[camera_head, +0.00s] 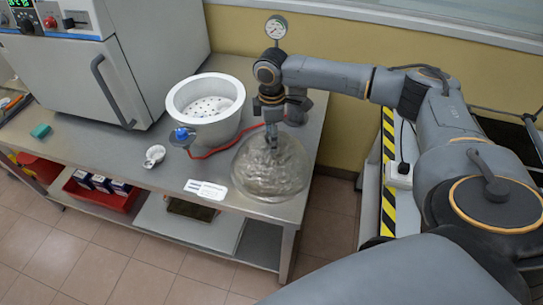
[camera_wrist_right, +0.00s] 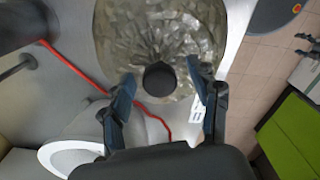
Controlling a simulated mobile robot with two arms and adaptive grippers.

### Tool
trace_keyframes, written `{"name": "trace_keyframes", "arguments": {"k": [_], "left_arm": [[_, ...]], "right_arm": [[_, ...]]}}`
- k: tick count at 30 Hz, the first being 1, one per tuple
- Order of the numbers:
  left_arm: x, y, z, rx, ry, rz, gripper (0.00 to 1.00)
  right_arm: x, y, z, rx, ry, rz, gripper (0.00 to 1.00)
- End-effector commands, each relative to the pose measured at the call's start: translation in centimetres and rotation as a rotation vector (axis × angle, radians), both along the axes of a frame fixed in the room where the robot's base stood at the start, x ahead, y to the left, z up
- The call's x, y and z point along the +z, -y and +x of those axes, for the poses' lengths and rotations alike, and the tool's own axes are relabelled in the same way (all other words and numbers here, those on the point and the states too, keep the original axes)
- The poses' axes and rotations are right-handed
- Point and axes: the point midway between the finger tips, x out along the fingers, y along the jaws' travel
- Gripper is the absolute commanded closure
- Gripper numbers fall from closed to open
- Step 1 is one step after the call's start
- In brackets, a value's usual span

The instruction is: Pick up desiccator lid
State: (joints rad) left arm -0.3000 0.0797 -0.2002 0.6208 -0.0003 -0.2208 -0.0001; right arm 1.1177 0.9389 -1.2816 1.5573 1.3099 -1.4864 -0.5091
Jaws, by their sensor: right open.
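The desiccator lid (camera_head: 270,170) is a clear glass dome lying on the steel table near its right front corner. It also shows in the right wrist view (camera_wrist_right: 155,40), with a dark round knob (camera_wrist_right: 160,79) at its middle. My right gripper (camera_head: 271,140) is right above the lid in the head view. In the right wrist view its two fingers (camera_wrist_right: 163,85) are apart, one on each side of the knob, and I see no clear contact. The white desiccator base (camera_head: 205,125) stands open behind and left of the lid, with a perforated plate inside. My left gripper is out of view.
A red hose (camera_head: 215,152) lies between the base and the lid. A blue-topped valve (camera_head: 182,135), a small white item (camera_head: 154,156) and a label (camera_head: 206,190) are on the table. A large oven (camera_head: 85,65) stands at left. A gauge (camera_head: 276,28) rises behind my gripper.

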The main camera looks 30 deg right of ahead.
Motion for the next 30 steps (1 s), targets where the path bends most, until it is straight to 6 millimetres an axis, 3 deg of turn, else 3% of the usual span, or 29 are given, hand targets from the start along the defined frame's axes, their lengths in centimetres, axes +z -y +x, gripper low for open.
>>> {"name": "trace_keyframes", "arguments": {"k": [8, 17, 30], "left_arm": [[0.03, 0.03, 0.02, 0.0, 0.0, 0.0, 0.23], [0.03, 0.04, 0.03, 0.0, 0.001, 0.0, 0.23], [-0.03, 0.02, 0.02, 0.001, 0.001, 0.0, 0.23]], "right_arm": [[-0.36, -0.01, 0.04, 0.0, 0.001, 0.0, 0.39], [-0.33, -0.01, 0.04, 0.0, 0.001, 0.0, 1.0], [-0.09, -0.03, 0.13, 0.0, 0.004, 0.001, 1.0]]}}
